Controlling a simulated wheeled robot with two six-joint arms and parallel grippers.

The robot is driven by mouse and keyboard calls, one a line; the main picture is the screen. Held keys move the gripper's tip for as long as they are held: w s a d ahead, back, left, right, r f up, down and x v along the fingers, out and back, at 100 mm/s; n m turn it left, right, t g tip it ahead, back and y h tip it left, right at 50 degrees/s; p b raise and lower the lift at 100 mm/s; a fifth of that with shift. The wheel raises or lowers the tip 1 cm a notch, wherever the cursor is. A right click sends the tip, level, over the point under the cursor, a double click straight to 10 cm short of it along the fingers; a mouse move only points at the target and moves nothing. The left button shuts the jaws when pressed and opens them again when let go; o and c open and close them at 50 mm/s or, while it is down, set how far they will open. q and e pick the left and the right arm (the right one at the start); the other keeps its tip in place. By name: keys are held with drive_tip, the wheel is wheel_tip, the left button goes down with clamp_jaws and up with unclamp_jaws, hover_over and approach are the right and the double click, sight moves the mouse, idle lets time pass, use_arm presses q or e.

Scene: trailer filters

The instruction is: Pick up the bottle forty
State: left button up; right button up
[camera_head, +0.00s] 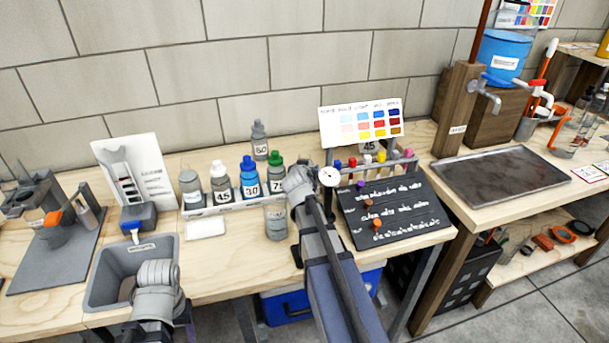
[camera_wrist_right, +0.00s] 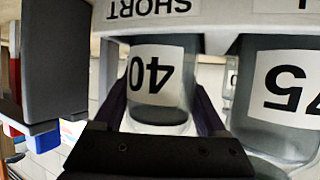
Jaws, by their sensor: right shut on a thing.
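The bottle forty (camera_wrist_right: 160,115) shows upside down in the right wrist view, clear and grey with a white "40" label. My right gripper (camera_wrist_right: 162,90) is shut on it, with a dark finger on each side of its body. Its top is hidden behind the pale rack strip. A bottle marked 75 (camera_wrist_right: 280,105) stands close beside it. In the head view, my right arm's grey wrist joint covers the bottle forty, just right of the green-capped 75 bottle (camera_head: 277,180). Only a grey joint of my left arm shows over the grey bin; its gripper is out of view.
The rack (camera_head: 240,204) also holds the 30 (camera_head: 250,180) and 45 (camera_head: 221,184) bottles. A loose bottle (camera_head: 276,222) stands in front and a 60 bottle (camera_head: 259,142) behind. A dark board (camera_head: 400,212) and test-tube rack lie right. The grey bin (camera_head: 105,275) is left.

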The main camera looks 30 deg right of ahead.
clamp_jaws()
drive_tip(key=shift+r, duration=0.15)
idle(0.4)
wheel_tip(320, 180, up, 18)
drive_tip(key=p, duration=1.8)
